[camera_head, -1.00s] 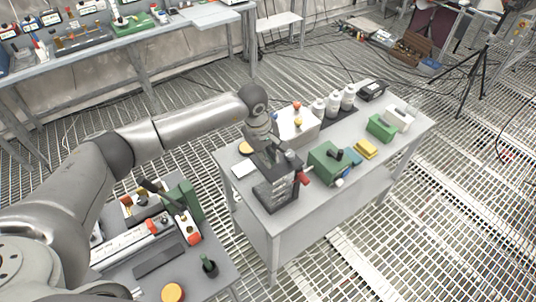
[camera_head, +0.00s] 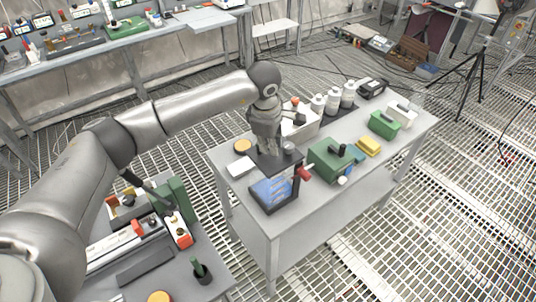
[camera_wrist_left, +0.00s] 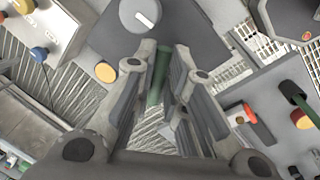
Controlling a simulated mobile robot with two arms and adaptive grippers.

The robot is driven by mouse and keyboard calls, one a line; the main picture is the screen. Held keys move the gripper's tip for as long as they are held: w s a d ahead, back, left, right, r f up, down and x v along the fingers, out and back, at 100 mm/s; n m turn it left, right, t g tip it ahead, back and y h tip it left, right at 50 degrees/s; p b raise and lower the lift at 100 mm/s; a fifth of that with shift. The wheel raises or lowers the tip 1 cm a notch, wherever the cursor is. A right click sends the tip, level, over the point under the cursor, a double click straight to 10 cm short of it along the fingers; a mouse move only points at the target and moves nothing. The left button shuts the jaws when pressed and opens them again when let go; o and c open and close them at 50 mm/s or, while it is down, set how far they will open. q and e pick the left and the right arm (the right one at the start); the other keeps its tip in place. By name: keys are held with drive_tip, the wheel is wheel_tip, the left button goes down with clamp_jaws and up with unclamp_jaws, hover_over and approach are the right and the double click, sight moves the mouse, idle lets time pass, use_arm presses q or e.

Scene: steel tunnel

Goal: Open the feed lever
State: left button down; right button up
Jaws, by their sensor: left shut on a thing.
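A dark grey plate (camera_wrist_left: 185,28) with a round grey knob (camera_wrist_left: 139,14) lies just beyond the fingers. Which part is the feed lever I cannot tell for sure, as the gripper hides the grip point in the head view. A red knob (camera_head: 303,174) sticks out at the device's right side. My right gripper is not in view.
A green box (camera_head: 331,163), a yellow block (camera_head: 368,146) and white bottles (camera_head: 333,101) stand on the same table. A pale control box (camera_head: 302,124) is behind the gripper. A second bench (camera_head: 150,265) with parts lies at the lower left.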

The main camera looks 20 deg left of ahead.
use_arm(q)
drive_tip(key=n+b, duration=0.1)
drive_tip(key=w+n+b, duration=0.1)
drive_tip(key=n+b, duration=0.1)
drive_tip(key=shift+w+f+y, duration=0.1)
drive_tip(key=shift+y, duration=0.2)
drive_tip(key=shift+w+r+n+b, duration=0.2)
drive_tip(key=shift+w+n+b, duration=0.1)
drive_tip(key=shift+n+b, duration=0.7)
drive_tip(key=shift+n, duration=0.3)
drive_tip(key=c, duration=1.5)
unclamp_jaws()
drive_tip(key=r, duration=0.4)
drive_tip(key=s+r, duration=0.1)
drive_tip(key=r, duration=0.3)
drive_tip(key=s+d+r, duration=0.1)
drive_tip(key=r, duration=0.2)
drive_tip(key=shift+s+r, duration=0.1)
drive_tip(key=shift+r, duration=0.3)
